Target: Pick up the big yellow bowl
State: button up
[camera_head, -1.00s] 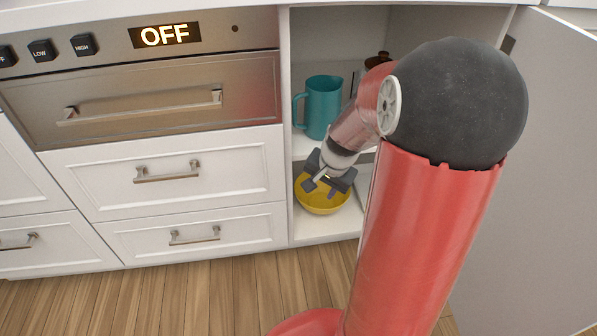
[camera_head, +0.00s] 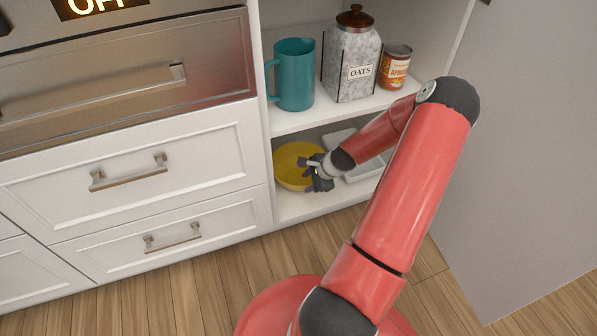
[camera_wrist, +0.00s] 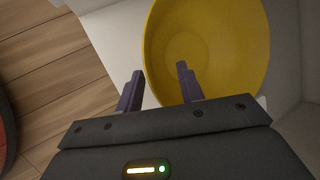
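The big yellow bowl (camera_head: 287,168) sits on the lower shelf of the open cabinet, at its left side. My gripper (camera_head: 311,165) is at the bowl's right side, partly covering it. In the wrist view the yellow bowl (camera_wrist: 215,40) fills the upper middle, its inside facing the camera. My gripper (camera_wrist: 159,78) is open there, with a gap between its fingers. The left finger is outside the bowl's rim, and the right finger overlaps the bowl's inside. I cannot tell whether either finger touches it.
A white tray-like container (camera_head: 345,142) stands right of the bowl on the lower shelf, partly behind my arm. A teal pitcher (camera_head: 294,80), an oats jar (camera_head: 352,50) and a can (camera_head: 396,68) stand on the shelf above. The cabinet door (camera_head: 520,150) is open at right.

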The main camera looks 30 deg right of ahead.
jog(key=x, duration=0.4)
jog(key=shift+s+f+b, duration=0.2)
jog(key=shift+f+b, duration=0.1)
jog(key=shift+b, duration=0.1)
jog(key=shift+c, duration=0.4)
grip_shut()
